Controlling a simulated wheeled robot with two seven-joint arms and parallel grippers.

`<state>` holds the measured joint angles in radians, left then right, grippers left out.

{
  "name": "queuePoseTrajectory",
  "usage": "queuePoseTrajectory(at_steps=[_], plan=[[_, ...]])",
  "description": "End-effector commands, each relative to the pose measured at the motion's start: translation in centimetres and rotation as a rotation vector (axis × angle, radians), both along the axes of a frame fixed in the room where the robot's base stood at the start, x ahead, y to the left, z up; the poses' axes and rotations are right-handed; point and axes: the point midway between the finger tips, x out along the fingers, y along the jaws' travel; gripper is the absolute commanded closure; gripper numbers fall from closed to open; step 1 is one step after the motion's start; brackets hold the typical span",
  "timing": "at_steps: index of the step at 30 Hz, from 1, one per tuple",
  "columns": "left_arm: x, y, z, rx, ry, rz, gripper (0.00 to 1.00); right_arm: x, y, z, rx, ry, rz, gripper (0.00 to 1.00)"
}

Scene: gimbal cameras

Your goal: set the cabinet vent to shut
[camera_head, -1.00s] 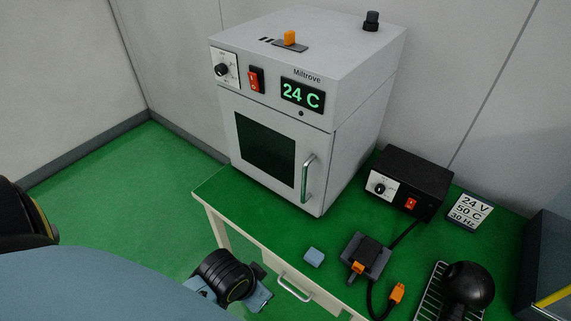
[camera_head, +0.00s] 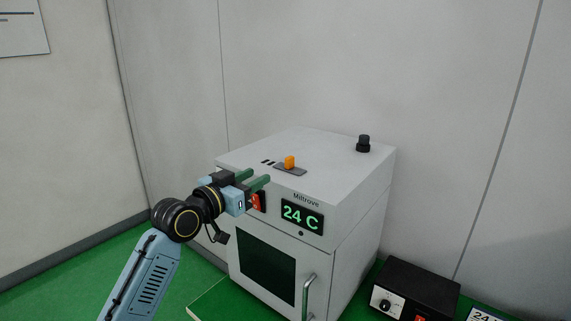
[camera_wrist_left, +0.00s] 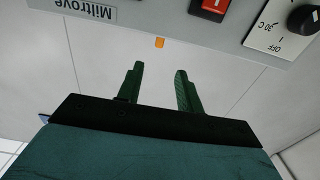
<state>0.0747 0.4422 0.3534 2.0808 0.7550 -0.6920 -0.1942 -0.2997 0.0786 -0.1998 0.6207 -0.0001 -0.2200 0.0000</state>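The cabinet (camera_head: 350,215) is a grey box labelled Miltrove, with a green 24 C display (camera_head: 302,216). On its top is the vent slider, an orange knob (camera_head: 289,162) on a dark plate beside several small slots. In the left wrist view the orange knob (camera_wrist_left: 159,43) shows beyond the cabinet's top edge. My left gripper (camera_head: 265,182) is in front of the cabinet's upper front, left of and below the knob and apart from it. Its two green fingers (camera_wrist_left: 158,88) are apart with nothing between them. My right gripper is not in view.
A black chimney cap (camera_head: 363,144) stands at the top's back right. The red rocker switch (camera_head: 259,201) is partly behind my left gripper; the dial (camera_wrist_left: 303,20) shows in the wrist view. A black supply box (camera_head: 420,285) stands at right. Space above the cabinet is clear.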

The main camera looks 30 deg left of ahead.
Motion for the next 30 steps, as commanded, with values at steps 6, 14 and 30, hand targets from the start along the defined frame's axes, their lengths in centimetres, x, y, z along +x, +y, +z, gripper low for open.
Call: queuePoseTrajectory(at_steps=[6, 14, 30], plan=[[4.1, -0.4, 0.2, -0.004, 0.002, -0.001, 0.64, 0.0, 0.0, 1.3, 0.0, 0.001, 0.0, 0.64], [8.8, -0.8, 0.1, -0.003, 0.003, -0.001, 0.64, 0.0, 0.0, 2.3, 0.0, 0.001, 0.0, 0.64], [12.2, -1.1, -0.1, 0.0, 0.005, -0.002, 0.64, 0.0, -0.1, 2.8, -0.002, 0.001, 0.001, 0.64]])
